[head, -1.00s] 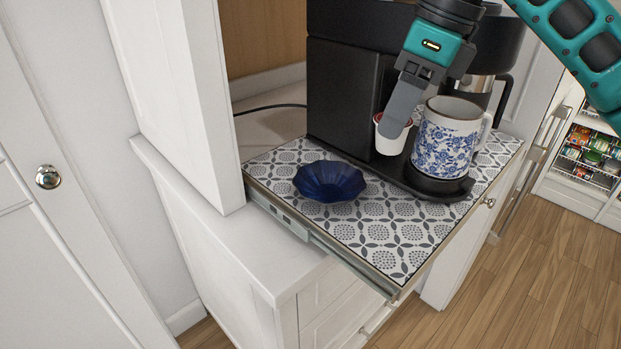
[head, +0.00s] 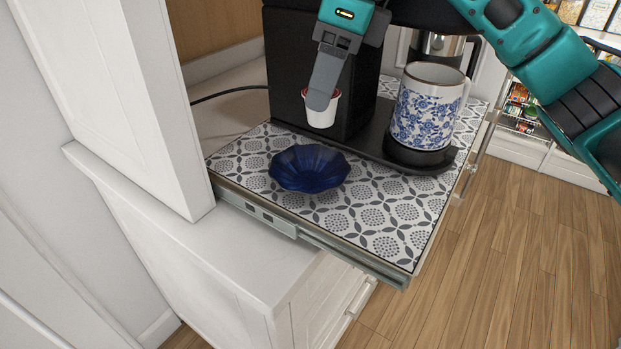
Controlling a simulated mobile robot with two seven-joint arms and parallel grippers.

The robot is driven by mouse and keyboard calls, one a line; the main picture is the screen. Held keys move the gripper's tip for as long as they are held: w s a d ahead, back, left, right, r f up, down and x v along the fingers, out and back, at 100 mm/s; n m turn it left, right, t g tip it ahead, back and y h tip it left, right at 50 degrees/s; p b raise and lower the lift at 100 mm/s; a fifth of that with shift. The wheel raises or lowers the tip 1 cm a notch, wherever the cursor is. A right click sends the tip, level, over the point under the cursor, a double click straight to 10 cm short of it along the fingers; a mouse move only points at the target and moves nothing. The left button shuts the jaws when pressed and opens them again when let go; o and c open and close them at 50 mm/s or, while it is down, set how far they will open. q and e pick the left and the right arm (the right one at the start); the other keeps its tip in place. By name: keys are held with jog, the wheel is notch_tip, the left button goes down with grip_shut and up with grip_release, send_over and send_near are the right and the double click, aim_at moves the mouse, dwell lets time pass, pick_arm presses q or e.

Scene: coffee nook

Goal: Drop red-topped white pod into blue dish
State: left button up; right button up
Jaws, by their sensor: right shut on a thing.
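The red-topped white pod (head: 321,117) is held by my right gripper (head: 322,97), which is shut on it. The pod is roughly upright, with its red rim partly hidden behind the finger. It appears above the blue dish and slightly to its right in the picture, apart from it. The blue dish (head: 309,169) is dark, fluted and empty, and sits on the patterned pull-out shelf (head: 385,215). My left gripper is not in view.
A black coffee machine (head: 290,75) stands at the back of the shelf. A blue-flowered white mug (head: 427,110) stands on its base to the right. A white cabinet panel (head: 130,100) rises left of the shelf. The shelf's front is clear.

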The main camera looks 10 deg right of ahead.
notch_tip(320, 180, down, 3)
jog(key=shift+r+b, duration=0.15)
jog(key=shift+b, duration=0.6)
jog(key=shift+f, duration=0.3)
jog(key=shift+f+b, duration=0.1)
jog(key=shift+b, duration=0.2)
jog(key=o, duration=1.1)
pick_arm(q)
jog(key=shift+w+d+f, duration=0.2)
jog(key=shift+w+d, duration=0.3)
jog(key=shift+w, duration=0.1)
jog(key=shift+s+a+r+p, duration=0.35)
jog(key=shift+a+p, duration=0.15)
jog(key=shift+p, duration=0.65)
pick_arm(e)
jog(key=v, duration=1.3)
jog(key=shift+a, duration=0.15)
